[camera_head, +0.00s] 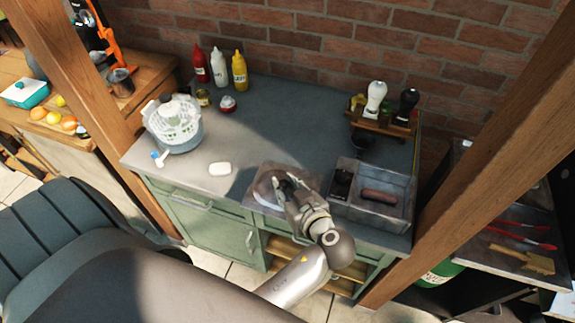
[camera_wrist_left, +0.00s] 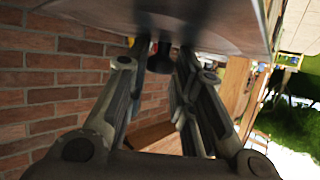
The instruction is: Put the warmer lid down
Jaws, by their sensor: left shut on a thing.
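My left gripper (camera_head: 285,180) is shut on the dark knob (camera_wrist_left: 160,62) of the warmer lid. The lid (camera_head: 265,187) is a grey, shiny metal plate near the counter's front edge, partly hidden by my gripper. In the left wrist view the lid (camera_wrist_left: 215,22) spans the top, with the knob between my fingers (camera_wrist_left: 160,75). The warmer (camera_head: 372,212) is a grey metal box just right of my gripper, with a brown, sausage-like thing (camera_head: 380,196) in it. I cannot tell whether the lid touches the counter. My right gripper is not in view.
The grey counter (camera_head: 290,120) is clear in the middle. Sauce bottles (camera_head: 219,68) stand at the back. A wooden rack with shakers (camera_head: 385,122) is behind the warmer. Wooden posts flank the counter.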

